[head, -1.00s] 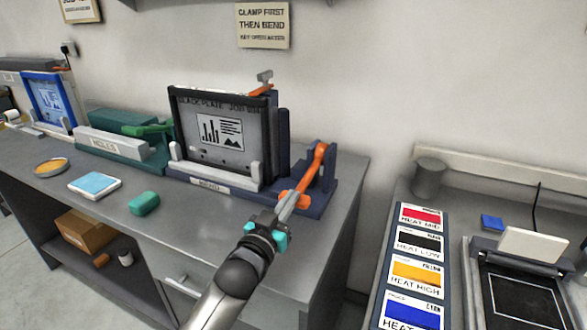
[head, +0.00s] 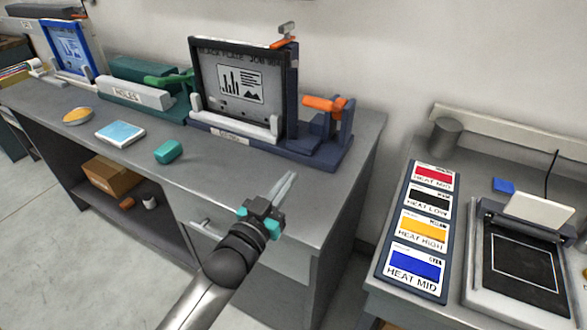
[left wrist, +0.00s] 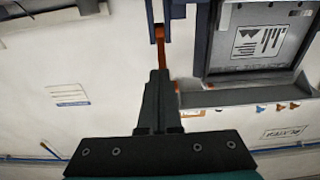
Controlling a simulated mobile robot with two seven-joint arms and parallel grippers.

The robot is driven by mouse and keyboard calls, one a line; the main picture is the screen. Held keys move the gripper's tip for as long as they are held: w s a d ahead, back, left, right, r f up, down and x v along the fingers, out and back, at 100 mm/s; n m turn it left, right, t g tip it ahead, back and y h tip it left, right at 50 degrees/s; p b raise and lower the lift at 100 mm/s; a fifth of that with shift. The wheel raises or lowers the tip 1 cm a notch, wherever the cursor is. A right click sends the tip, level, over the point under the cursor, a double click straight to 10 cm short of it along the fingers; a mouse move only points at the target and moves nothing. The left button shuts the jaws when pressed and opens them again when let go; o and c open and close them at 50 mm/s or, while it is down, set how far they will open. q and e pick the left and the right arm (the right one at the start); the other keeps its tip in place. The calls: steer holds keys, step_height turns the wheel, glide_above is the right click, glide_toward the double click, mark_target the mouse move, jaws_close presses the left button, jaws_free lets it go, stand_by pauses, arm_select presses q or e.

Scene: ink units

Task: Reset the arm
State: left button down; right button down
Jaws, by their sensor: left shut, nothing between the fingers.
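My left gripper (head: 291,177) is shut and empty, above the bench's front right edge. It is apart from the dark blue bending station (head: 322,152). That station has an orange lever (head: 323,103), which looks about level. A black-framed plate (head: 243,88) with a printed chart stands upright at the station's left. In the left wrist view my closed fingers (left wrist: 160,75) point toward the orange lever (left wrist: 160,45), and the framed plate (left wrist: 258,42) is to the right. My right gripper is not in view.
On the grey bench (head: 235,170) are a teal block (head: 168,152), a light blue pad (head: 120,133) and a green station (head: 138,100). At right, a second table holds heat cards (head: 417,263) and a flat press (head: 515,265). A gap separates the tables.

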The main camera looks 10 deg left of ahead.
arm_select(q)
steer(key=shift+s, duration=0.15)
stand_by(0.4)
steer(key=s+a+f+n+g+y, duration=0.1)
steer(key=s+a+f+g+y, duration=0.1)
steer(key=s+f+g, duration=0.3)
steer(key=s+a+f+n+g+y, duration=0.1)
steer(key=s+a+f+g+y, duration=0.15)
steer(key=s+f, duration=0.35)
steer(key=s+a+f+g+y, duration=0.15)
steer(key=s+g, duration=0.55)
steer(key=s, duration=1)
step_height(320, 180, down, 24)
steer(key=s+g, duration=0.1)
steer(key=s, duration=0.1)
steer(key=s+a+f+g+b, duration=0.1)
steer(key=s+a+f, duration=0.2)
steer(key=s+f, duration=1)
steer(key=shift+s+a+f+m+b, duration=0.15)
steer(key=shift+s+m+b, duration=0.2)
steer(key=shift+s, duration=0.85)
